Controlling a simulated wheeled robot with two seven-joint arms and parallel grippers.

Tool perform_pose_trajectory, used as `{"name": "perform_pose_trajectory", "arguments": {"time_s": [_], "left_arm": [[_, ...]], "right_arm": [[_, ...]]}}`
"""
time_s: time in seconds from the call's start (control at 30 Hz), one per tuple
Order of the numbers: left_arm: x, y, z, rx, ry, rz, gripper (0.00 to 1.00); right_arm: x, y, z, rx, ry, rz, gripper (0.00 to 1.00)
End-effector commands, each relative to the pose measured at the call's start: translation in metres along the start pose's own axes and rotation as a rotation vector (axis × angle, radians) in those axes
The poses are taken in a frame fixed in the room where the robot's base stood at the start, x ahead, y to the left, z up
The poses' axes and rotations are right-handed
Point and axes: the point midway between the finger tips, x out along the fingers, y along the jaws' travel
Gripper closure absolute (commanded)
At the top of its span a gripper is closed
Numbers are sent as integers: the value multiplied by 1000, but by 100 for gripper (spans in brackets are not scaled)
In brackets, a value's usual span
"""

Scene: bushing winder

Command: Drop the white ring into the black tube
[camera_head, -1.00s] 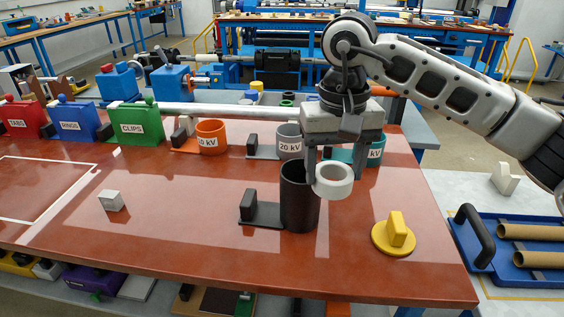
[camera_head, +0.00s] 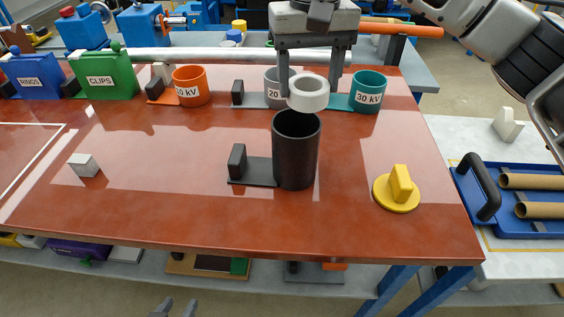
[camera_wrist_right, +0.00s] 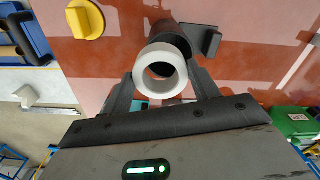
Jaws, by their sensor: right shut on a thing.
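The white ring (camera_head: 308,101) is held between the fingers of my right gripper (camera_head: 309,88), which is shut on it. In the head view it appears just above the rim of the black tube (camera_head: 295,155), slightly to the right of its middle. The tube stands upright on the red table with its mouth up. In the right wrist view the ring (camera_wrist_right: 160,74) sits between the fingertips and covers part of the tube (camera_wrist_right: 167,35). Whether the ring is centred over the mouth is hard to tell. My left gripper (camera_head: 178,308) shows only its open, empty fingertips at the bottom edge.
A black block on a flat base (camera_head: 238,163) is beside the tube. A yellow knobbed disc (camera_head: 398,190) lies right, a grey cube (camera_head: 84,165) left. Orange (camera_head: 191,86), grey and teal (camera_head: 368,92) cups stand behind. The table's front middle is clear.

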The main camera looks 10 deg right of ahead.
Motion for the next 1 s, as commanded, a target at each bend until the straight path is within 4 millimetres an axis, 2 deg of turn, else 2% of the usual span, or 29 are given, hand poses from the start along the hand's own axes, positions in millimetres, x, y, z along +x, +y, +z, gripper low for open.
{"name": "perform_pose_trajectory", "arguments": {"time_s": [0.07, 0.33, 0.37, 0.4, 0.43, 0.77, 0.87, 1.0], "left_arm": [[2, 1, 1, 0, 5, 3, 64], [0, 1, -2, 3, 10, 5, 64], [0, 1, -2, 3, 10, 5, 64], [0, 1, -2, 4, 10, 5, 64], [0, 1, -2, 4, 10, 5, 64], [1, 1, -1, 4, 9, 5, 64], [1, 1, -1, 3, 9, 5, 64], [2, 1, 0, 2, 9, 6, 64]], "right_arm": [[6, 0, 0, 0, 1, 0, 63], [6, 0, 0, 0, 1, 0, 63], [6, 0, 0, 0, 1, 0, 32], [6, 0, 0, 0, 1, 0, 21], [6, 0, 0, 0, 1, 0, 15], [4, 0, 0, 0, 1, -1, 15], [-6, -1, -1, 0, 3, -2, 15], [-34, 0, -1, 0, 5, -2, 15]]}}
